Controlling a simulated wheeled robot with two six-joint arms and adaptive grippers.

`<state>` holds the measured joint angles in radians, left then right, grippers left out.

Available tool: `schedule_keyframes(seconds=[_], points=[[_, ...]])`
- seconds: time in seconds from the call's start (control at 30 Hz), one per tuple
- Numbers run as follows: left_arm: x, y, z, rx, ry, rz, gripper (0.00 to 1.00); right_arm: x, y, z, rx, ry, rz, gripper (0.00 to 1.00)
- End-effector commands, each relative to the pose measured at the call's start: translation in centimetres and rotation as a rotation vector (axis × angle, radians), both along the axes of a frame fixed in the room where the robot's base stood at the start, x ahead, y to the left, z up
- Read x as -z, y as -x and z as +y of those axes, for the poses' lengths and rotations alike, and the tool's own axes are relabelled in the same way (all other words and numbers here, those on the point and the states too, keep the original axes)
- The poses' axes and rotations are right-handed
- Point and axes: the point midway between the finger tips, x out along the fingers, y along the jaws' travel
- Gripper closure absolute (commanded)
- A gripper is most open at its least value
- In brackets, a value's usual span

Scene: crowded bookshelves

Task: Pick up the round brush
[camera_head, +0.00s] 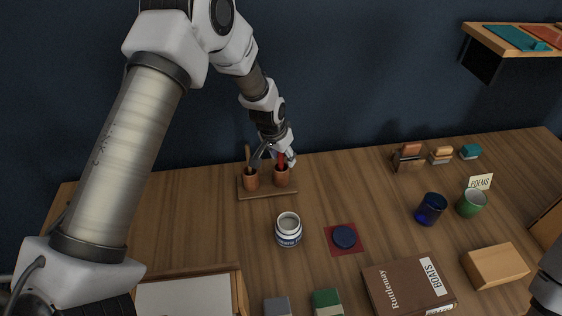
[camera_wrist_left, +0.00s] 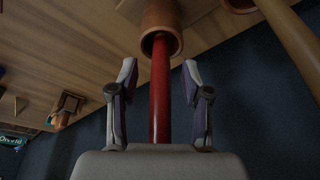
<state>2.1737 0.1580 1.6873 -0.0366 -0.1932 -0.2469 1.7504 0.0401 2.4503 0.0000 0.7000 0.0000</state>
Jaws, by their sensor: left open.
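A brush with a red handle (camera_head: 281,161) stands in the right one of two terracotta pots (camera_head: 282,178). A tan-handled brush (camera_head: 247,155) stands in the left pot (camera_head: 250,181). The bristles are hidden, so I cannot tell which brush is round. My left gripper (camera_head: 274,155) is at the right pot, around the upper part of the red handle. In the left wrist view the open fingers (camera_wrist_left: 160,82) stand on both sides of the red handle (camera_wrist_left: 160,98), with gaps on each side. The pot mouth (camera_wrist_left: 162,43) lies just beyond the fingertips. My right gripper is not seen.
The pots stand on a small wooden board (camera_head: 268,194) near the wall. A white-and-blue tin (camera_head: 288,231), a dark blue disc on a red mat (camera_head: 344,237), a blue glass (camera_head: 431,209), a green cup (camera_head: 471,203) and a brown book (camera_head: 400,289) stand nearer.

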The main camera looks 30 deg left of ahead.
Motion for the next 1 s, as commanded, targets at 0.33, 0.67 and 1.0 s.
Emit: schedule_keyframes(seconds=[0.33,0.67,1.0], points=[[0.1,-0.1,0.0,0.001,0.000,-0.001,1.00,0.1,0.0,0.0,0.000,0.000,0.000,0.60],[-0.1,-0.1,0.0,0.001,0.000,-0.002,1.00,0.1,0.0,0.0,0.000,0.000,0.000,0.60],[-6.4,-0.2,0.0,0.001,0.000,-0.008,1.00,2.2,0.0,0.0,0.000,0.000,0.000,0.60]])
